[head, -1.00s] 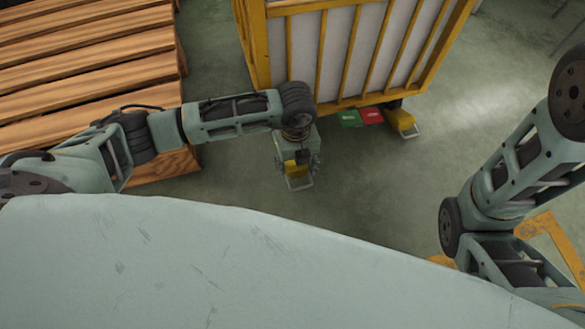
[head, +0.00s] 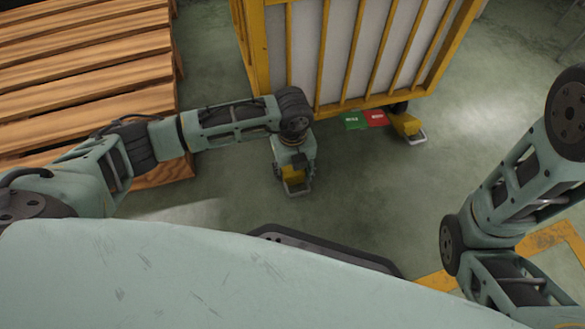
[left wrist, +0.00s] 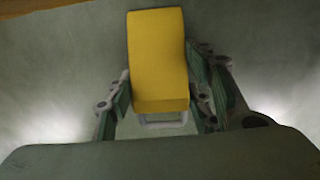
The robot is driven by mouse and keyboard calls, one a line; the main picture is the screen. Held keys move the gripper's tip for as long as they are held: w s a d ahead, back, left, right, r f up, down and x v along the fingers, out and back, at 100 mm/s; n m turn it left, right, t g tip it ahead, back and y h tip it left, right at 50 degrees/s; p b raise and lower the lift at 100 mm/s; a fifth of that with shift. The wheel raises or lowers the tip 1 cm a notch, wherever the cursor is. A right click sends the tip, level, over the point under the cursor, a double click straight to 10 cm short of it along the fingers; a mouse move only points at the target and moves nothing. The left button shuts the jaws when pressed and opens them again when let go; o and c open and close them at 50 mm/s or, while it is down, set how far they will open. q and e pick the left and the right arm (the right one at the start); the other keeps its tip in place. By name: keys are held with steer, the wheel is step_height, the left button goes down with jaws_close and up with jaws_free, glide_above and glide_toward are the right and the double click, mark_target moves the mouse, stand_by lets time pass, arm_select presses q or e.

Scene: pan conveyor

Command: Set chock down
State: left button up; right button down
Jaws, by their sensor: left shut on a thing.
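A yellow chock (left wrist: 158,60) with a pale metal handle is between the fingers of my left gripper (left wrist: 160,95) in the left wrist view. My left gripper (head: 294,180) is shut on this chock, which also shows in the head view (head: 293,174), in front of the yellow-framed cart. I cannot tell how far above the floor it is. A second yellow chock (head: 404,124) with a handle lies on the floor by the cart's wheel. My right arm is at the right edge; its gripper is out of view.
The yellow-framed cart (head: 355,100) with pale panels stands at the top centre. Stacked wooden pallets (head: 85,70) stand at left. Floor around the held chock is clear, with yellow floor marking (head: 545,238) at right.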

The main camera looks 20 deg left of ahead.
arm_select(q)
steer(key=o, duration=1.4)
steer(key=shift+o, duration=0.2)
step_height(320, 180, up, 12)
steer(key=p, duration=0.9)
steer(key=shift+p, duration=0.3)
steer(key=shift+s, duration=0.1)
